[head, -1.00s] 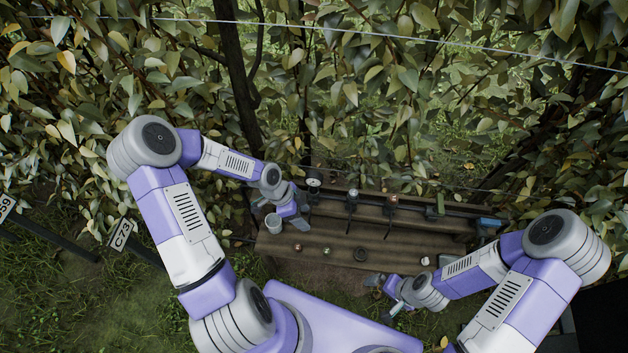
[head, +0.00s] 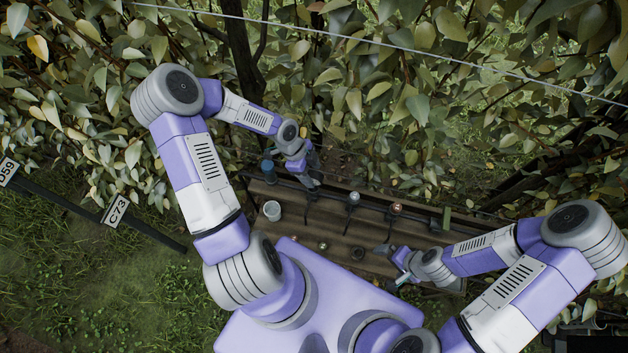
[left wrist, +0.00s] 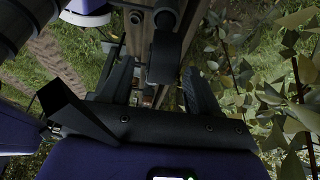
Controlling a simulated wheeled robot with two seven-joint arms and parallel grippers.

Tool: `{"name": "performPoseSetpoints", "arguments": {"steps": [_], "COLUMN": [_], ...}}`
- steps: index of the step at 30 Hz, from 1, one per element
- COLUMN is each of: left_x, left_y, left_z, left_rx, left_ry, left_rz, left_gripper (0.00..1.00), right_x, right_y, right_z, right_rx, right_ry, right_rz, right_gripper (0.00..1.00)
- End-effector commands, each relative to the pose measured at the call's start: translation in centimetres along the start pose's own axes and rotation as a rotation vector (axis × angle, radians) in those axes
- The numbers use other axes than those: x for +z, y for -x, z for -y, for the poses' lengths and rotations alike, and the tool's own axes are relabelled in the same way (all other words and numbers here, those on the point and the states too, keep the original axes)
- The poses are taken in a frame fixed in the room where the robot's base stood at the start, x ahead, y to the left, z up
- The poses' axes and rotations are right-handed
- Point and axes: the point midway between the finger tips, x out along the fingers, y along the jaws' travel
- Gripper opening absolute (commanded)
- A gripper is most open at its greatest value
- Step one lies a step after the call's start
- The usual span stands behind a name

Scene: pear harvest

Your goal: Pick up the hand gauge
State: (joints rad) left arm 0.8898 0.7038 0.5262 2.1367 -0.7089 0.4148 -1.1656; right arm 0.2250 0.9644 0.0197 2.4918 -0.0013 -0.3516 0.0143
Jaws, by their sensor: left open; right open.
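My left gripper (head: 311,178) is open above the back left of the wooden bench. It covers the spot where a round, pale-faced item on a stand showed earlier, possibly the hand gauge; that item is hidden now in the head view. In the left wrist view, my left gripper's dark fingers (left wrist: 158,85) stand apart. A dark rounded object (left wrist: 164,58) shows between and beyond them; I cannot tell whether it is the gauge. No contact is visible. My right gripper (head: 391,256) is open and empty near the bench's front right.
The wooden bench (head: 345,226) carries a white cup (head: 272,210) at left, a dark ring (head: 357,253), small round items (head: 322,245) and a rail with stand-held items (head: 396,208). A blue object (head: 267,168) stands at back left. Leafy branches (head: 380,100) crowd behind.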

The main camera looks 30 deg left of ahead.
Motion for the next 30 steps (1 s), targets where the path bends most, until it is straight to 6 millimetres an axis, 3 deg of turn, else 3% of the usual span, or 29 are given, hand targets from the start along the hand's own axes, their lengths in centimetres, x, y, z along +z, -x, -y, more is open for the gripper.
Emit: {"name": "performPoseSetpoints", "arguments": {"steps": [6, 16, 28, 30], "left_x": [0.2, 0.2, 0.2, 0.2], "left_y": [-3.5, -4.1, -4.1, -4.1], "left_z": [-0.2, -0.1, -0.1, -0.1], "left_rx": [0.001, -0.002, -0.002, -0.003], "left_ry": [-0.002, 0.001, 0.001, 0.0], "left_rz": [-0.001, 0.0, 0.0, 0.0], "left_gripper": [0.62, 0.62, 0.02, 0.01], "right_x": [-0.1, -0.1, -0.1, -0.1], "right_y": [-0.8, -0.9, -0.9, -0.9], "right_z": [-0.3, -0.3, -0.3, -0.3], "right_rx": [0.0, 0.0, 0.0, 0.0], "right_ry": [0.0, 0.0, 0.0, 0.0], "right_rz": [-0.002, -0.001, -0.001, -0.001], "right_gripper": [1.0, 1.0, 1.0, 1.0]}}
